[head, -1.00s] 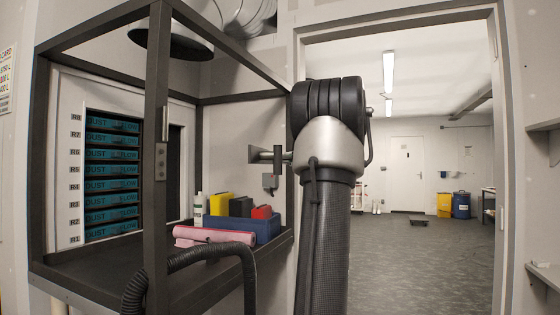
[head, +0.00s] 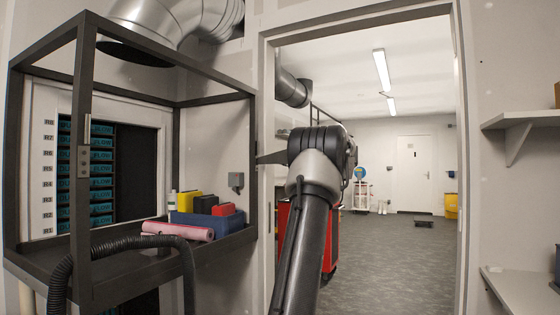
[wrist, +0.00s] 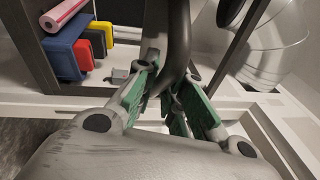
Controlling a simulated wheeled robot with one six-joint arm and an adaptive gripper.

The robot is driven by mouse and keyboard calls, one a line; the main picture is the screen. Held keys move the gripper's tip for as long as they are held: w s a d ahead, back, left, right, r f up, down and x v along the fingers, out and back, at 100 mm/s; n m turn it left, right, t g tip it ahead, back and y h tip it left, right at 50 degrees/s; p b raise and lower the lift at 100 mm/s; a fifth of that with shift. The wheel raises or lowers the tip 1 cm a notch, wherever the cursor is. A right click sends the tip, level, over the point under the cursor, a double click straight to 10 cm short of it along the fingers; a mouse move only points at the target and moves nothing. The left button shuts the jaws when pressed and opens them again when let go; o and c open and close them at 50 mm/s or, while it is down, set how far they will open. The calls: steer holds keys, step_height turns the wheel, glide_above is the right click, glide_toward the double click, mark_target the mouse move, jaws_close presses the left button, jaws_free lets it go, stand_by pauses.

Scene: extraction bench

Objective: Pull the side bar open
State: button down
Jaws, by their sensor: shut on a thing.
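A smooth dark bar (wrist: 180,40) comes down from the top of the wrist view and curves at its lower end. My gripper (wrist: 163,76) has green-padded fingers closed around that lower end. In the head view my own arm hides the gripper. The dark open frame (head: 252,165) of the bench stands left of my arm. A short dark piece (head: 270,158) sticks out between my arm and the frame. I cannot tell whether it is the held bar.
A blue bin (head: 218,225), yellow and red boxes and a pink roll (head: 178,231) sit on the bench shelf. A black hose (head: 128,243) loops in front. A red cabinet (head: 331,237) stands beyond the doorway. Shelves (head: 520,290) jut out at right.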

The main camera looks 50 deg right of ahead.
steer(key=shift+s+d+f, duration=0.1)
steer(key=shift+d, duration=0.05)
steer(key=c, duration=1.5)
jaws_free()
steer(key=s, duration=0.4)
steer(key=s+f, duration=0.1)
steer(key=s, duration=0.6)
steer(key=shift+s+d+f, duration=0.3)
steer(key=shift+s, duration=0.1)
